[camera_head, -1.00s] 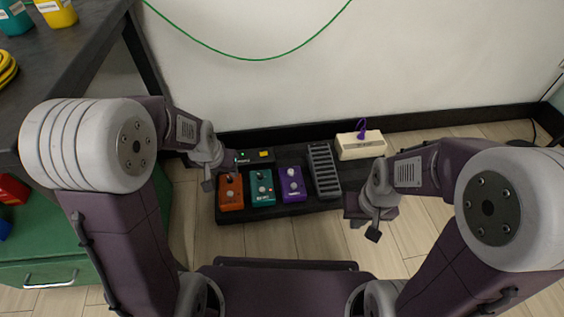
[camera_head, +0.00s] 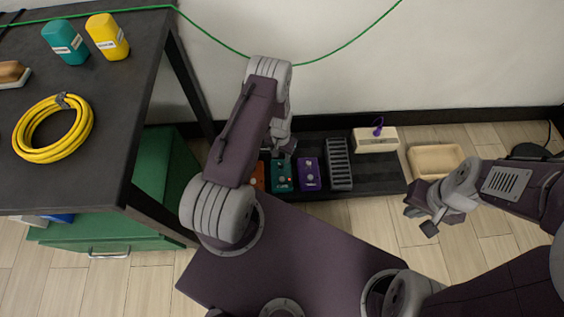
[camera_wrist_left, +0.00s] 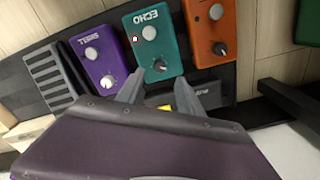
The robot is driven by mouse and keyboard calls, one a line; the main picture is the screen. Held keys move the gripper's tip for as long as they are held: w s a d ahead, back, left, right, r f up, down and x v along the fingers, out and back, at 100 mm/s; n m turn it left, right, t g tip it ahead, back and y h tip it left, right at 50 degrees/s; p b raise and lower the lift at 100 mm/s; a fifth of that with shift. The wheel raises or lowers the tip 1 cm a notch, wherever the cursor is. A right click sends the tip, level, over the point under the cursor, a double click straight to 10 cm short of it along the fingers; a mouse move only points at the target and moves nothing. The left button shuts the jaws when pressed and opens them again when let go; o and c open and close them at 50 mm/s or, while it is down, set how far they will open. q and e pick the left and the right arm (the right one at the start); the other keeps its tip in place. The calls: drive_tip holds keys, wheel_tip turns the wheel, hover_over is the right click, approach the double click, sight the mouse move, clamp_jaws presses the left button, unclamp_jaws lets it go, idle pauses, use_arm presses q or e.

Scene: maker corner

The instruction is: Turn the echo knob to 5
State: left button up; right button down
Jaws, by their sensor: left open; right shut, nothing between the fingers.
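The teal echo pedal (camera_head: 282,180) lies on the dark pedalboard. The one nearer my fingers, apparently the echo knob (camera_wrist_left: 160,66), sits just beyond and between the fingertips. Its setting cannot be read. My left gripper (camera_wrist_left: 161,79) is open over the near edge of the pedal in that view; contact with the knob is not visible. In the head view the left gripper (camera_head: 286,150) is partly hidden by its arm. My right gripper (camera_head: 422,218) is shut and empty, right of the board.
A purple pedal (camera_head: 310,176) and an orange pedal (camera_wrist_left: 206,33) flank the echo pedal closely. A grey ribbed pedal (camera_head: 339,165), a cream box (camera_head: 374,140) and a tan tray (camera_head: 436,159) stand to the right. A dark workbench (camera_head: 110,100) is at the left.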

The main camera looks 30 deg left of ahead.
sight(281, 165)
use_arm(q)
wheel_tip(281, 165, down, 7)
drive_tip(key=b, duration=0.3)
drive_tip(key=shift+b, duration=0.35)
use_arm(e)
wheel_tip(281, 165, down, 5)
drive_tip(key=shift+r, duration=0.15)
use_arm(q)
clamp_jaws()
use_arm(e)
drive_tip(key=shift+r, duration=0.1)
